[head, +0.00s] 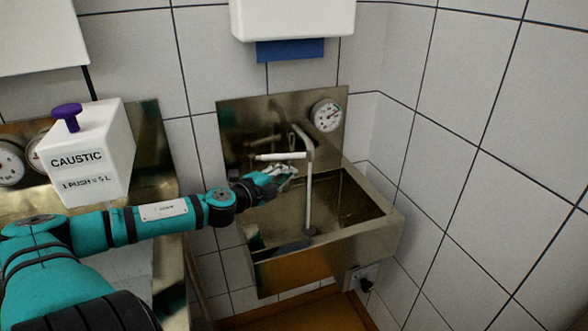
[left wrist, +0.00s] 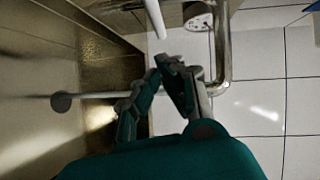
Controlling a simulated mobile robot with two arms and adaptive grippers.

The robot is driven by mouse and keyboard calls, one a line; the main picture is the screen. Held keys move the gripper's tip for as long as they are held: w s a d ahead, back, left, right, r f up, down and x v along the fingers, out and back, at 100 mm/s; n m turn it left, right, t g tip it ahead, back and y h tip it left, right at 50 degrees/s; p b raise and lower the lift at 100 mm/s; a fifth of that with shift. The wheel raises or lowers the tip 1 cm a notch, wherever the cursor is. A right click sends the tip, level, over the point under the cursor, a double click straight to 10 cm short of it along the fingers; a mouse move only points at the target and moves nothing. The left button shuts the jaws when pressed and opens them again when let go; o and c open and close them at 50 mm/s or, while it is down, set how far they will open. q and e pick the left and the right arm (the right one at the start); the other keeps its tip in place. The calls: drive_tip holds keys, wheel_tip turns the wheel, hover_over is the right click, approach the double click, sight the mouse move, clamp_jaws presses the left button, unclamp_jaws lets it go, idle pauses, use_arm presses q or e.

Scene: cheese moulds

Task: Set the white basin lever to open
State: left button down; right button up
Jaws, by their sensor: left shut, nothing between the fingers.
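The white lever (head: 278,156) sticks out sideways to the left over the metal basin (head: 385,235) in the head view. In the left wrist view the rounded end of the white lever (left wrist: 155,18) comes down from the top edge. My left gripper (head: 288,172) is just below the lever in the head view. In the left wrist view my left gripper (left wrist: 163,66) is shut and empty, with a small gap visible between its tips and the lever end. My right gripper is not in view.
A curved metal pipe (left wrist: 222,45) runs close beside my fingers. A thin pale vertical column (head: 308,195) reaches down into the basin. A round gauge (head: 326,116) sits on the back panel. A white caustic dispenser (head: 95,150) stands left, above my arm.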

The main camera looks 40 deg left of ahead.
sight(299, 157)
use_arm(q)
drive_tip(key=w+a+f, duration=0.1)
drive_tip(key=w+a, duration=0.2)
drive_tip(key=w, duration=0.3)
drive_tip(key=shift+w, duration=0.15)
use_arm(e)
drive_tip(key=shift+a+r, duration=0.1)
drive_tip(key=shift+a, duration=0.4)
use_arm(q)
drive_tip(key=shift+a, duration=0.1)
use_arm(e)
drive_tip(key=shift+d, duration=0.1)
use_arm(q)
drive_tip(key=shift+w+a+r+n+y+p, duration=0.2)
drive_tip(key=shift+w+a+n+y+p, duration=0.25)
drive_tip(key=shift+p, duration=0.45)
drive_tip(key=shift+w+f, duration=0.1)
drive_tip(key=shift+a+f, duration=0.1)
drive_tip(key=shift+f, duration=0.1)
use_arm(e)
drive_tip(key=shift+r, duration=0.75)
